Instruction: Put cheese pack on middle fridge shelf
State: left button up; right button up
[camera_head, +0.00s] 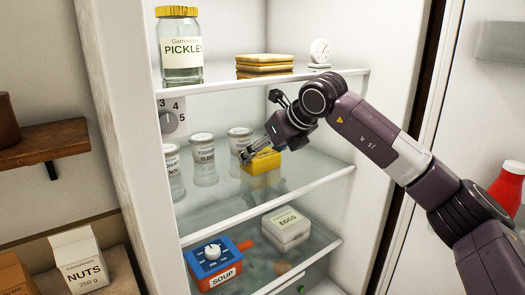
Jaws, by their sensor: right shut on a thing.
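The open fridge has several glass shelves. My right arm comes in from the right and reaches to the middle shelf (215,209). My right gripper (258,152) is shut on a yellow block (262,166), which looks like the cheese pack. The pack is at the middle shelf, to the right of the white tubs; I cannot tell whether it touches the glass. The gripper covers the pack's upper left part. My left gripper is not in view.
White tubs (204,146) stand left on the middle shelf. Below are a soup box (212,266) and an egg box (286,227). The middle shelf's front is clear.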

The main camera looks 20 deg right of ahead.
jog(key=shift+f, duration=0.1)
jog(key=o, duration=1.3)
jog(key=shift+r, duration=0.3)
jog(key=shift+s+d+r, duration=0.15)
jog(key=shift+s, duration=0.15)
jog(key=s+d+b, duration=0.2)
jog(key=s+b, duration=0.1)
jog(key=s, duration=0.3)
jog(key=s+d+r+b, duration=0.1)
jog(key=s+d+b, duration=0.1)
jog(key=s, duration=0.4)
jog(key=shift+s+d+r+b, duration=0.25)
jog(key=shift+s+d+b, duration=0.1)
jog(key=shift+d+b, duration=0.1)
